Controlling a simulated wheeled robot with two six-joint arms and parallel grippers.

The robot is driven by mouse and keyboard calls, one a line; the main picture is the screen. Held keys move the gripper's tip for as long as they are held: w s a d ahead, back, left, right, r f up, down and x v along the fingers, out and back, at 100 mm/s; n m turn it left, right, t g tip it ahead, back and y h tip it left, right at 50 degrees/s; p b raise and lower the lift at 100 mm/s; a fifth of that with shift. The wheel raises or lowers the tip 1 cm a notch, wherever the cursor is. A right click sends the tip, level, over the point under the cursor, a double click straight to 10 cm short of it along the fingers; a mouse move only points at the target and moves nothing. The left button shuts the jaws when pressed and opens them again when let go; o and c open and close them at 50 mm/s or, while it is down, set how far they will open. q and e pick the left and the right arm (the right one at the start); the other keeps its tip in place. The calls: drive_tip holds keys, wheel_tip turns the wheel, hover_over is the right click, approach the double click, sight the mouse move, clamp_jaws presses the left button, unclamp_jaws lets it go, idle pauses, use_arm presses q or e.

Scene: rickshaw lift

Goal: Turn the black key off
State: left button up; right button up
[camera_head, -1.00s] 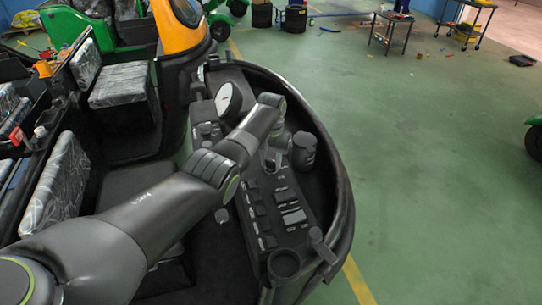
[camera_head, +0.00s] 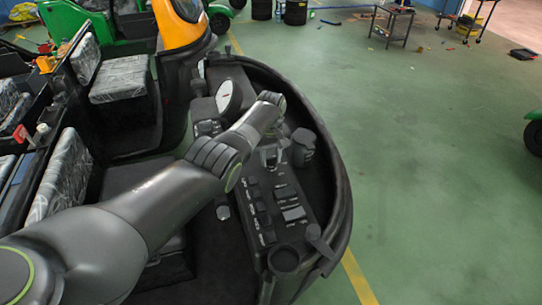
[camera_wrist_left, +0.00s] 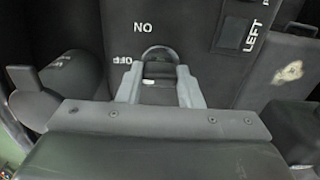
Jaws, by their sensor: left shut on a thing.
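The black key (camera_wrist_left: 160,70) sits between the two grey fingers of my left gripper (camera_wrist_left: 160,84) in the left wrist view. A rounded ring shows at its far end. The fingers stand on either side of it and are shut on it. Upside-down "ON" and "OFF" labels are printed on the dark panel (camera_wrist_left: 120,30) beside the key. In the head view my left gripper (camera_head: 269,157) is low over the upper part of the dashboard panel (camera_head: 262,195), and the key is too small to make out there. My right gripper is not in view.
A round gauge (camera_head: 229,97) and a dark cylindrical cup (camera_head: 303,147) stand near my left wrist. A row of switches (camera_head: 258,212) lies below the gripper. The curved black rim (camera_head: 340,190) bounds the dashboard. Green floor (camera_head: 430,150) is open to the right.

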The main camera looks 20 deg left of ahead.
sight(271, 157)
use_arm(q)
drive_tip(key=shift+r, duration=0.1)
idle(0.3)
drive_tip(key=o, duration=1)
drive_tip(key=shift+r, duration=0.5)
wheel_tip(271, 157, up, 16)
drive_tip(key=b, duration=0.2)
drive_tip(key=shift+r+b, duration=0.2)
drive_tip(key=shift+b, duration=0.1)
